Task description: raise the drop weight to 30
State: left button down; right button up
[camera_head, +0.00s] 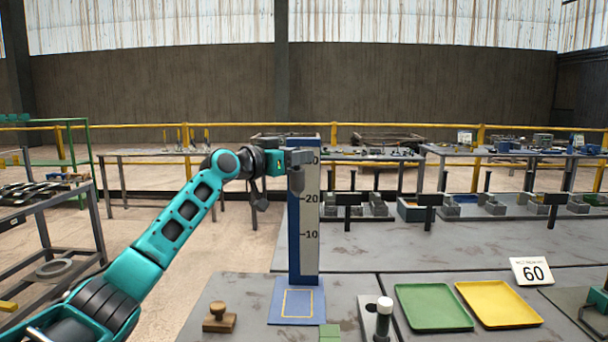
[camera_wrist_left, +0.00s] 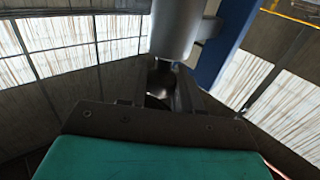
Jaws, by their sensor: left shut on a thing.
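The drop weight (camera_head: 297,180) is a grey metal cylinder in front of the upright blue post with the white scale (camera_head: 311,220), which is marked 10 and 20. It is up near the top of the scale, its lower end a little above the 20 mark; the mark above is mostly hidden by the gripper. My left gripper (camera_head: 285,160) is shut on the weight, reaching in from the left. In the left wrist view, the fingers (camera_wrist_left: 160,92) close at the end of the shiny cylinder (camera_wrist_left: 178,28), beside the blue post (camera_wrist_left: 222,45). My right gripper is not in view.
The post's blue base (camera_head: 281,308) has a yellow outlined square. A wooden stamp (camera_head: 219,318) stands left of it.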

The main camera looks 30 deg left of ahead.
pick_arm(q)
notch_tip(320, 180, up, 2)
jog(key=shift+r+p, duration=0.1)
jog(key=shift+p, duration=0.2)
jog(key=shift+r, duration=0.35)
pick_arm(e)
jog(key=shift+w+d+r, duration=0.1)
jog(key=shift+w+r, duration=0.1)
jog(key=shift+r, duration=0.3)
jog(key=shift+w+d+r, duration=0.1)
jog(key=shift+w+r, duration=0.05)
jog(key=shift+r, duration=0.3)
pick_arm(q)
jog(key=c, duration=0.8)
grip_release()
jog(key=shift+c, duration=0.2)
jog(key=shift+f, duration=0.1)
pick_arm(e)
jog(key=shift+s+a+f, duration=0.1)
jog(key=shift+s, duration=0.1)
